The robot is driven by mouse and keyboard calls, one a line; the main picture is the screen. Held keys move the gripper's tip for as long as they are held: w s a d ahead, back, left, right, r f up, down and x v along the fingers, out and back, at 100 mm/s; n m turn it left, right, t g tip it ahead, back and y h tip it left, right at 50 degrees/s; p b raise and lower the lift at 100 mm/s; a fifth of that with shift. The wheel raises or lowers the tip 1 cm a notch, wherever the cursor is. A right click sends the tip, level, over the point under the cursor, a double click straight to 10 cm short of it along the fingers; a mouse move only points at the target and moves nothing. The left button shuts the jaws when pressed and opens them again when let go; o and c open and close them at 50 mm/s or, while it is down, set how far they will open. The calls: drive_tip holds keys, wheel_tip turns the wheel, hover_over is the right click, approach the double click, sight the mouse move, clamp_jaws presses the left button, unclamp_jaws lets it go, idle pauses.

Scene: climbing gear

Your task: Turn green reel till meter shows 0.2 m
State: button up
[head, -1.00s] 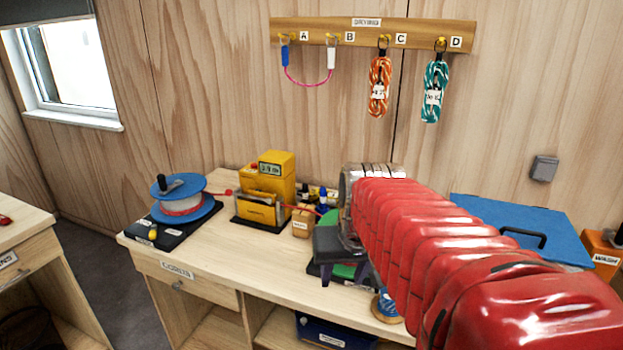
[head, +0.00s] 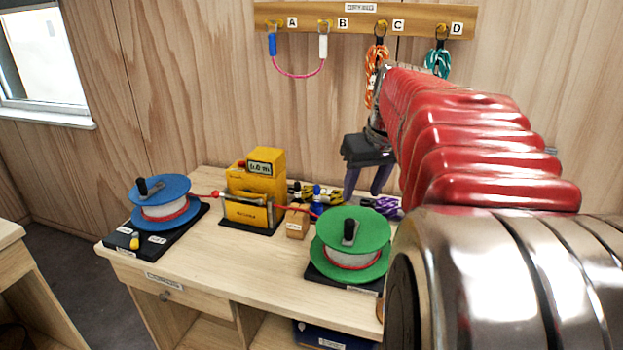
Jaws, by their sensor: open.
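The green reel (head: 350,228) stands on a dark base at the right of the bench, with a black crank handle (head: 348,232) upright on its top disc. The yellow meter (head: 256,190) stands left of it; its small display (head: 260,168) seems to read 0.0 m, though it is small. A red rope (head: 299,209) runs from the blue reel (head: 161,197) through the meter to the green reel. My gripper (head: 368,190) is open and empty, pointing down above and behind the green reel, apart from it.
A wall rack (head: 365,20) holds a pink sling (head: 298,74), an orange rope (head: 376,60) and a teal rope (head: 438,62). The bench front between the reels (head: 230,255) is clear. My arm hides the right side.

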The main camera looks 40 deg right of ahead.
sight(350, 220)
drive_tip(key=shift+f, duration=0.1)
drive_tip(key=x, duration=1.3)
drive_tip(key=shift+w+d+f, duration=0.1)
drive_tip(key=shift+w+f, duration=0.1)
drive_tip(key=shift+f, duration=0.15)
drive_tip(key=shift+c, duration=0.5)
clamp_jaws()
